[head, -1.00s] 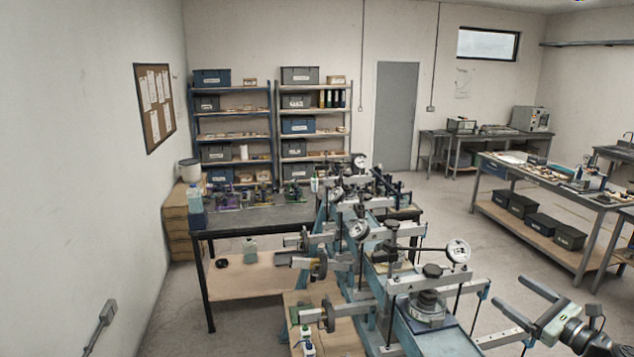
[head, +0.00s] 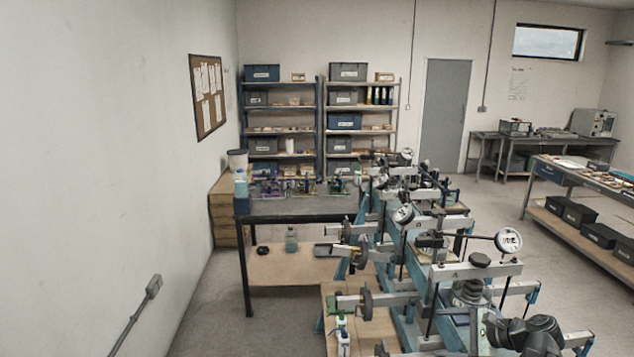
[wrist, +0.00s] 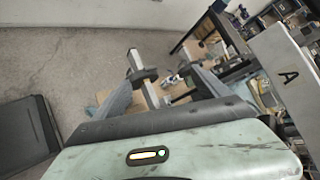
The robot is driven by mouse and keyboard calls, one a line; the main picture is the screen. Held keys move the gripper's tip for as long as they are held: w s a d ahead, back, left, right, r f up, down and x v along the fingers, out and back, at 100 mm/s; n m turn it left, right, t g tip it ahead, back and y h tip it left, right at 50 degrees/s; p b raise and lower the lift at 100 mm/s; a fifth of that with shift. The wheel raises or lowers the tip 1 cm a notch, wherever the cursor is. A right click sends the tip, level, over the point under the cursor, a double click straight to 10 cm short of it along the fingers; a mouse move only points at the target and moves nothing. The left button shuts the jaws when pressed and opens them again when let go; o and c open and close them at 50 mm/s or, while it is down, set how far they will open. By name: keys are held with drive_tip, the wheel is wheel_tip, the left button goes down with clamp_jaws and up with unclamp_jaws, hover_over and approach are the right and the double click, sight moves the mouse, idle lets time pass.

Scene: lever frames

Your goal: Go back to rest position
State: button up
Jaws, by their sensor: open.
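My gripper (wrist: 160,80) is open and empty in the wrist view, with its two blue-grey fingers apart beyond the pale green body. In the head view, dark joints of my arm show at the lower right, close to the nearest lever frame; the fingers cannot be made out clearly there. The row of blue lever frames (head: 408,313) has grey beams, round dials and weights. The nearest grey beam, marked A (head: 450,275), also shows at the right of the wrist view (wrist: 290,80). I cannot tell whether my arm touches a frame.
A dark table (head: 300,206) with small devices stands behind the frames, before two shelf racks (head: 322,128). A wall is close on the left. Bare floor (head: 225,320) lies between wall and frames. A workbench (head: 560,170) stands at the far right.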

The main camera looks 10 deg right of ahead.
drive_tip(key=s+a+f+n+g+h+b, duration=0.2)
drive_tip(key=a+f+n+g+h+b, duration=0.5)
drive_tip(key=a+f+n, duration=1.1)
drive_tip(key=a+f+g+b, duration=0.1)
drive_tip(key=a+f+b, duration=0.1)
drive_tip(key=a, duration=0.5)
drive_tip(key=shift+f+n+g, duration=0.4)
drive_tip(key=shift+f, duration=0.4)
